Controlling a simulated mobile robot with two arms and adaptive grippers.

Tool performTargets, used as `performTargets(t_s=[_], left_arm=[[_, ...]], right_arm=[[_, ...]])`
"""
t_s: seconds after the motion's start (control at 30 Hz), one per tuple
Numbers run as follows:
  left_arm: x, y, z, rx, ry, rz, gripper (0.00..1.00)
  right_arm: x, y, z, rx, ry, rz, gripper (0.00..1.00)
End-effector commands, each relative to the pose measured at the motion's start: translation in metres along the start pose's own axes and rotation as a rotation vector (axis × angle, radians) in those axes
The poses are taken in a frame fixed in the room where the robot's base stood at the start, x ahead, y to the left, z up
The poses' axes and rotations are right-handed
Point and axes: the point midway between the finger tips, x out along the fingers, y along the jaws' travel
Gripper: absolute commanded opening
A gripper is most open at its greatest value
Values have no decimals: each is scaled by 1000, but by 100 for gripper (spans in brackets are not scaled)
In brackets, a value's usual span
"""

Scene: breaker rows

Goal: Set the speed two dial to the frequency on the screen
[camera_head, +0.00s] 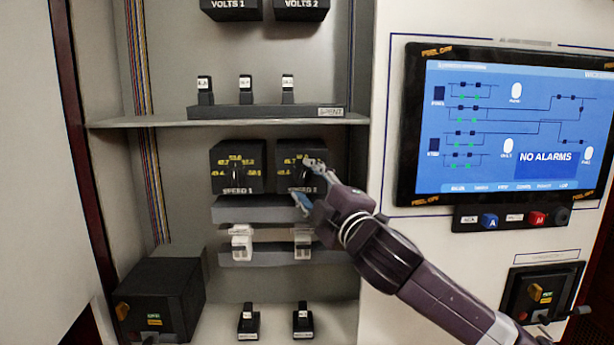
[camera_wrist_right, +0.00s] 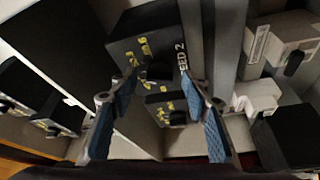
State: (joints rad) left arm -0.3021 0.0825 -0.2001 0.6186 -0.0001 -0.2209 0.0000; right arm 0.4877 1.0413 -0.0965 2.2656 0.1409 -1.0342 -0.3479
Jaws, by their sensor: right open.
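The SPEED 2 dial box (camera_head: 286,149) is black with yellow scale numbers and sits on a grey ledge. My right gripper (camera_head: 309,183) is in front of it and hides part of its face and lettering. In the right wrist view, the SPEED 2 box (camera_wrist_right: 138,25) shows its dark knob (camera_wrist_right: 158,70) between the blue-padded fingers of my right gripper (camera_wrist_right: 160,84). The fingers are open; I cannot tell whether they touch the knob. The blue screen (camera_head: 470,178) on the right shows a line diagram and "NO ALARMS"; I cannot read a frequency. My left gripper is out of view.
The SPEED 1 dial box (camera_head: 236,167) stands just left of SPEED 2. White breakers (camera_head: 242,244) sit below the dials. A shelf (camera_head: 330,122) with small switches runs above. A black box (camera_head: 160,295) stands at lower left. Buttons (camera_head: 490,220) lie under the screen.

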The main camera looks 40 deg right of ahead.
Motion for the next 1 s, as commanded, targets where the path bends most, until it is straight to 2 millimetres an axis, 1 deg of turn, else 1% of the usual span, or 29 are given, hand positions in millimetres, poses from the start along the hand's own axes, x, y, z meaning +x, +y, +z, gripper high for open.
performTargets(t_s=[0.1, 0.33, 0.7, 0.87, 1.0], left_arm=[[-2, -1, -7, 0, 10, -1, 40], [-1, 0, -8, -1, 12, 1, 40], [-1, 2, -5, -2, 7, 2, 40], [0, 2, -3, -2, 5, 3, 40], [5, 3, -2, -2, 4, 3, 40]], right_arm=[[4, 0, 0, -1, 1, 1, 44], [4, 0, 0, -1, 1, 1, 43], [4, -1, 0, -1, 0, 0, 2], [4, -2, 0, 7, 0, 3, 2], [4, -3, 0, 39, 1, 15, 2]])
